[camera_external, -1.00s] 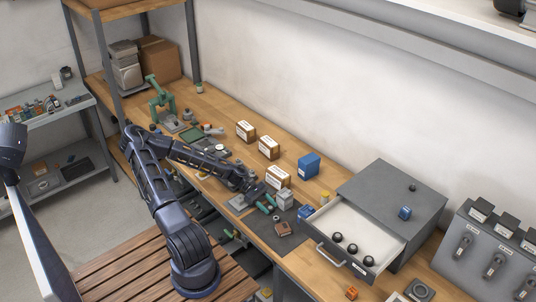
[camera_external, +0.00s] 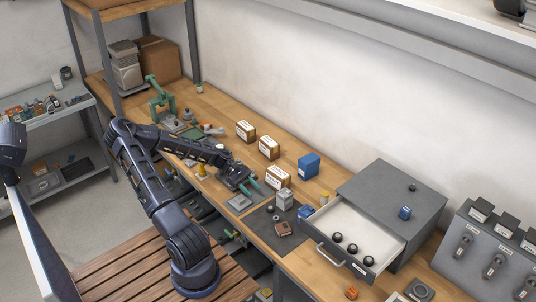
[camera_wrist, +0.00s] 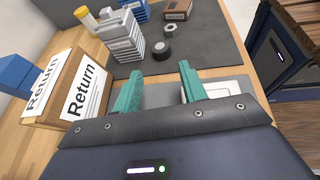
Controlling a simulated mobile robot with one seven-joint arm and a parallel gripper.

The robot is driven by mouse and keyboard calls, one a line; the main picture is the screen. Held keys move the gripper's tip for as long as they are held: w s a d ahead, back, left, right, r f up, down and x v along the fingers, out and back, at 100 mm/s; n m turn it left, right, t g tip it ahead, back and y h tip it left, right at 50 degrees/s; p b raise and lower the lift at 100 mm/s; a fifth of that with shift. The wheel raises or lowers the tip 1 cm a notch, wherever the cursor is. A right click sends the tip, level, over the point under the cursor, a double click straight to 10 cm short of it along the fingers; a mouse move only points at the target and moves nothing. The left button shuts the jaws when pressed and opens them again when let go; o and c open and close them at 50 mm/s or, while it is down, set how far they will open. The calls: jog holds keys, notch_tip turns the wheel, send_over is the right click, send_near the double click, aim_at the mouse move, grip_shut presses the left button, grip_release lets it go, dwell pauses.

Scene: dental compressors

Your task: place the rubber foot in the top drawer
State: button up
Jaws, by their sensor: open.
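The top drawer (camera_external: 320,225) stands pulled open, with several black round feet (camera_external: 352,249) inside. My gripper (camera_external: 258,187) is open and empty above the bench, left of the mat. Its green fingers (camera_wrist: 160,80) are spread, with the black piece beyond their tips.
A Return carton (camera_wrist: 85,88) is left of my fingers. A blue box (camera_external: 309,166) stands behind the mat. A blue item (camera_external: 405,213) lies on the grey cabinet (camera_external: 390,190). A brown item (camera_external: 283,229) lies on the mat.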

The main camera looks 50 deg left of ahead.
jog(key=shift+s+a+r, duration=0.1)
jog(key=shift+a+r, duration=0.05)
jog(key=shift+a, duration=0.15)
jog(key=d+m+g+y, duration=0.1)
jog(key=d, duration=0.1)
jog(key=s+d+m+g+y, duration=0.1)
jog(key=d, duration=0.1)
jog(key=s+d+f+m+g+y, duration=0.1)
jog(key=d+m+g+y, duration=0.1)
jog(key=shift+s+f, duration=0.1)
jog(key=shift+s+d+r+m+g+y, duration=0.4)
jog(key=shift+d+m+y, duration=0.15)
jog(key=shift+y, duration=0.25)
jog(key=s+d+r+m+t+y, duration=0.2)
jog(key=s+d+r+m, duration=0.1)
jog(key=r, duration=0.6)
jog(key=s+d+r+m+t+y, duration=0.2)
jog(key=s+r+m, duration=0.4)
jog(key=r, duration=0.4)
jog(key=s+d+r+m+t+y, duration=0.3)
jog(key=s+d+r, duration=0.3)
jog(key=r, duration=0.3)
jog(key=shift+s+d+r+m+y, duration=0.25)
jog(key=shift+m+y, duration=0.15)
jog(key=shift+m, duration=0.25)
jog(key=shift+s+r+m+t, duration=0.3)
jog(key=shift+s+r, duration=0.05)
jog(key=shift+s, duration=0.25)
jog(key=shift+c, duration=0.2)
